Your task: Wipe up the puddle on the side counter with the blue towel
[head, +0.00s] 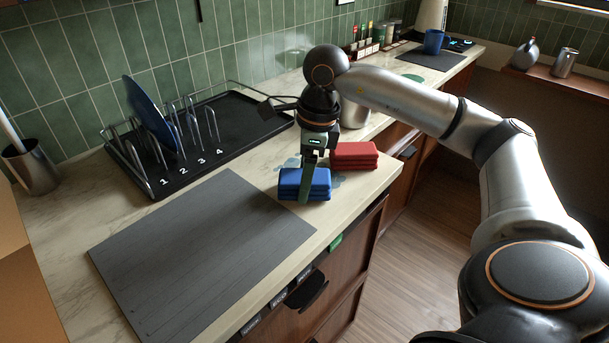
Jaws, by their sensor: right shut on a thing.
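The blue towel (320,184) is a folded stack on the light counter near its front edge. My right gripper (307,188) reaches down from above and is shut on it, with a finger in front of the towel's near side. The towel looks at or just above counter height; I cannot tell if it touches. The puddle (338,181) shows as bluish wet patches beside and behind the towel, partly hidden by the towel and gripper. A folded red towel (354,155) lies just behind and right of the blue one. My left gripper is not in view.
A black dish rack (205,140) with a blue plate (148,110) stands behind left. A dark grey mat (205,250) covers the front left counter. A metal pot (353,113) stands behind the red towel. A blue mug (433,41) sits farther back.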

